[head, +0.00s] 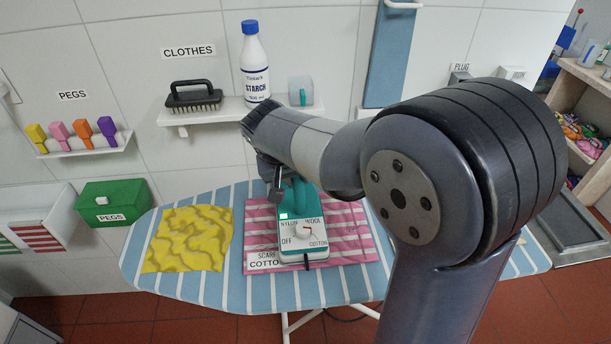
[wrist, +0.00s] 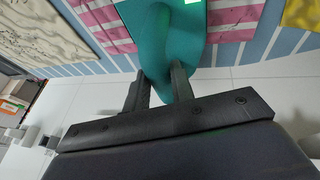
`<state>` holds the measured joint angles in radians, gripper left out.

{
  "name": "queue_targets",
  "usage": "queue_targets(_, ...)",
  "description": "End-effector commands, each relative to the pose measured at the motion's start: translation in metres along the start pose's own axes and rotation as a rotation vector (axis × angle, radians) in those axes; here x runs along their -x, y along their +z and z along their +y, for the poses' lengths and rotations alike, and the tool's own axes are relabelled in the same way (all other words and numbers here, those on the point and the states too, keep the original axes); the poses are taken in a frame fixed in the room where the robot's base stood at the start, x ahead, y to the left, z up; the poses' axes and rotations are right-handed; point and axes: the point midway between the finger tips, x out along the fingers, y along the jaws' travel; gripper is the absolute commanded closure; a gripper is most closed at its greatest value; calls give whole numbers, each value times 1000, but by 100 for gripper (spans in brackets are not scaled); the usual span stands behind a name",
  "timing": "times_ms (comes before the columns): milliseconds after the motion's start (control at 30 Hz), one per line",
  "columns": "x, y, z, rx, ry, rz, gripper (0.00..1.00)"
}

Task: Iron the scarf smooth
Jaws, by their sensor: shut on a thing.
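The scarf (head: 350,229) is pink with white stripes and lies flat on the ironing board (head: 137,252); it also shows in the wrist view (wrist: 232,18). A tag reading "SCARF COTTON" lies at its front left corner. The teal iron (head: 303,241) rests on the scarf. Its dial has the labels OFF, NYLON, WOOL and COTTON, and a small green light is lit; where the dial points is too small to tell. My gripper (wrist: 158,85) is shut on the iron's handle (wrist: 155,50). My arm hides part of the scarf in the head view.
A yellow patterned cloth (head: 188,239) lies left on the board, and a cream cloth (wrist: 40,35) shows in the wrist view. A shelf behind holds a brush (head: 194,97) and a starch bottle (head: 254,65). A green pegs box (head: 113,202) stands left of the board.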

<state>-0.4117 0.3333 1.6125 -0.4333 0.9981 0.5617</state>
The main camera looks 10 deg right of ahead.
Motion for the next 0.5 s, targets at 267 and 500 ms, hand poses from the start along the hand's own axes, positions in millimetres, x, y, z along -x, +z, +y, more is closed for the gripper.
queue_targets(267, 2, 0, -10, 3, -1, -3, 100)
queue_targets(500, 7, -2, -26, 4, -2, -2, 100)
